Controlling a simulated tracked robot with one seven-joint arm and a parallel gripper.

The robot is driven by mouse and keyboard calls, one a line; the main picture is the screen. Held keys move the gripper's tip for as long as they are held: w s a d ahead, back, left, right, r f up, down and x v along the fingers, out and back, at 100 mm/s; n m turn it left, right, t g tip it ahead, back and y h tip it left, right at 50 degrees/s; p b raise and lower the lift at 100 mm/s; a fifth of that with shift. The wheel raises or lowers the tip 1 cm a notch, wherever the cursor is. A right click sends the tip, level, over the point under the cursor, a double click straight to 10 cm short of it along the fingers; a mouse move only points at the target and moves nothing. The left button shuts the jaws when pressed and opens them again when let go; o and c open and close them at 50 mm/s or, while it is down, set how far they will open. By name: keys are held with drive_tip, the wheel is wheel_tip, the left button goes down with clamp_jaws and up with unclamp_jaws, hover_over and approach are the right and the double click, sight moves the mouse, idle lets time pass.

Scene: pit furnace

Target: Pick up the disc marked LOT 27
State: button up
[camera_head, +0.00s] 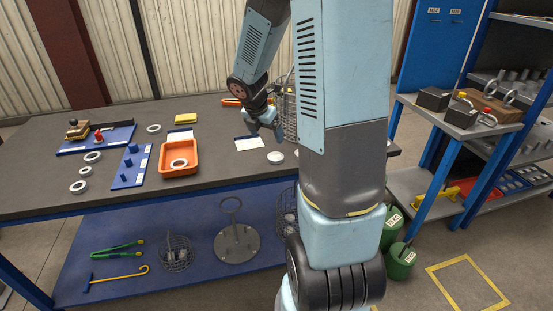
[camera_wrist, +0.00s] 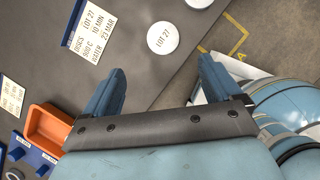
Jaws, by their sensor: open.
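The white disc marked LOT 27 (camera_wrist: 162,38) lies flat on the dark tabletop in the wrist view, its label readable. In the head view a white disc (camera_head: 275,157) lies near the table's front edge, just below and right of my gripper (camera_head: 266,128); its marking is too small to read there. In the wrist view my gripper (camera_wrist: 162,75) is open and empty. The disc shows beyond the fingertips, between their lines, and is not touched. A second white disc (camera_wrist: 199,3) is cut off at the top edge.
A LOT 27 card (camera_wrist: 94,32) lies left of the disc. A wire basket (camera_head: 285,112) stands behind my arm. Several rings lie at far left.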

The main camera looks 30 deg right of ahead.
approach(275, 157)
drive_tip(key=shift+w+d+f, duration=0.25)
drive_tip(key=shift+w+f, duration=0.05)
drive_tip(key=shift+f, duration=0.25)
drive_tip(key=shift+w+d+f, duration=0.25)
drive_tip(key=shift+w+f, duration=0.05)
drive_tip(key=shift+f, duration=0.2)
drive_tip(key=shift+s+x, duration=0.15)
drive_tip(key=shift+x, duration=0.95)
drive_tip(key=shift+s+x, duration=0.15)
drive_tip(key=shift+x, duration=1.7)
drive_tip(key=shift+c, duration=0.3)
drive_tip(key=c, duration=1.4)
